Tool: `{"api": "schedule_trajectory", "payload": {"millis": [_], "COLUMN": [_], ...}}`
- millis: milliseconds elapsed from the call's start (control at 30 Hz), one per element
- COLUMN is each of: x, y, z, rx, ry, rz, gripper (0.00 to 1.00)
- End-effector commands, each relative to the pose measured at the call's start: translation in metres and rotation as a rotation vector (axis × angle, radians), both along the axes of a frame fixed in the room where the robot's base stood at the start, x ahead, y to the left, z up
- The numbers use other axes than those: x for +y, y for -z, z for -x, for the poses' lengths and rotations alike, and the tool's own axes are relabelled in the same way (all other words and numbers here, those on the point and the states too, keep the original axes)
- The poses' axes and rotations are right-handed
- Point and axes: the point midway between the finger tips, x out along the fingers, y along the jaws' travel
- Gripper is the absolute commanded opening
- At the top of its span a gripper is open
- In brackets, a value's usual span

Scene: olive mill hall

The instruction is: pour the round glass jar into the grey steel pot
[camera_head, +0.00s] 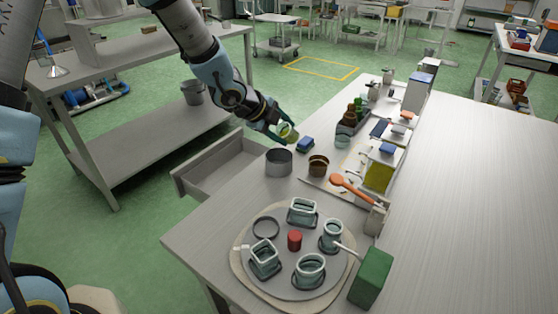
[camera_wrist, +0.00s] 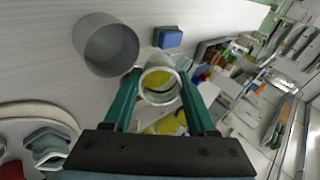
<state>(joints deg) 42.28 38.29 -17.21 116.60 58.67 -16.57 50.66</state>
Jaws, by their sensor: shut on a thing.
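The round glass jar (camera_head: 288,132) has yellow contents and is held between the fingers of my gripper (camera_head: 283,129). In the wrist view the jar (camera_wrist: 160,84) sits between the two green fingertips, with its round rim and the yellow inside showing. My gripper is shut on it. The grey steel pot (camera_head: 279,162) stands upright on the table, just below the jar in the head view and apart from it. In the wrist view the pot (camera_wrist: 106,45) is to the left of the jar. Its inside looks empty, though its bottom is partly in shade.
A blue block (camera_head: 305,144) lies behind the pot, and a brown pot (camera_head: 318,165) stands to its right. An open drawer (camera_head: 215,172) juts out at the left. A round tray (camera_head: 336,281) with several glass containers and a red cylinder is in front.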

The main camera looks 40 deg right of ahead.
Motion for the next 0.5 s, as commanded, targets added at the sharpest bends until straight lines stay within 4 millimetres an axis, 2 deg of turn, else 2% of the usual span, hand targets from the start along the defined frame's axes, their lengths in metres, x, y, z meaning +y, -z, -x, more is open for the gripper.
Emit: {"api": "schedule_trajectory", "payload": {"millis": [500], "x": [0.0027], "y": [0.003], "z": [-0.0003], "rx": [0.0], "ry": [-0.002], "rz": [0.071], "gripper": [0.0]}}
